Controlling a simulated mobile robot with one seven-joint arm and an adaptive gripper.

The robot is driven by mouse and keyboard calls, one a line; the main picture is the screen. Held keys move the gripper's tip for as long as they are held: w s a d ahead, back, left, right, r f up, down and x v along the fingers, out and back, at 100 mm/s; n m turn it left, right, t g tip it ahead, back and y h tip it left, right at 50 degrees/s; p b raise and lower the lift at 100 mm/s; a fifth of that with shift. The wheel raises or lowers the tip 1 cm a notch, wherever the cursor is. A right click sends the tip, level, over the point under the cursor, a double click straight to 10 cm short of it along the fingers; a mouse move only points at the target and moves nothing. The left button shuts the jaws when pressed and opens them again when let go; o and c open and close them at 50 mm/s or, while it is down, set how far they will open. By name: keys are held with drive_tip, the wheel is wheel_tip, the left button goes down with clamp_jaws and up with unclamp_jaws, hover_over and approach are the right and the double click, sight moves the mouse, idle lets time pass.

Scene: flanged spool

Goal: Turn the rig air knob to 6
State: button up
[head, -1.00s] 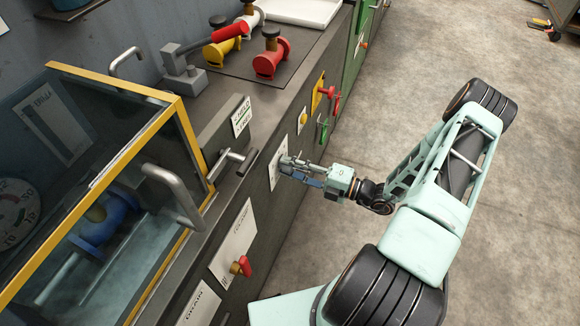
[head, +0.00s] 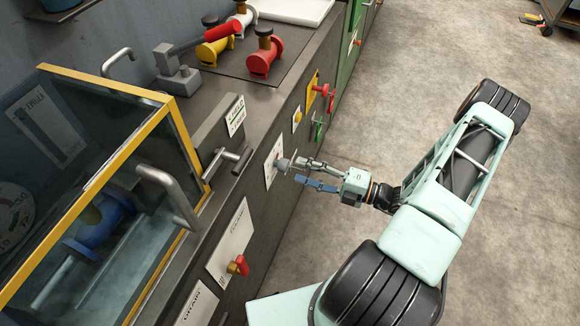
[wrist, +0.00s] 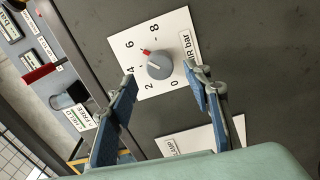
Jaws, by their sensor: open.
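In the head view the knob (head: 283,164) sticks out from the bench front. My gripper (head: 298,170) is open just in front of it. Its blue-padded fingers (wrist: 161,80) stand apart on either side of the knob in the wrist view, without visible contact.
Yellow, red and green controls (head: 318,92) lie to the right. A yellow-framed glass enclosure (head: 120,92) and a lever handle (head: 240,160) stand above.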

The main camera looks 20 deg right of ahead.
drive_tip(key=v, duration=0.6)
drive_tip(key=shift+s, duration=0.1)
idle(0.3)
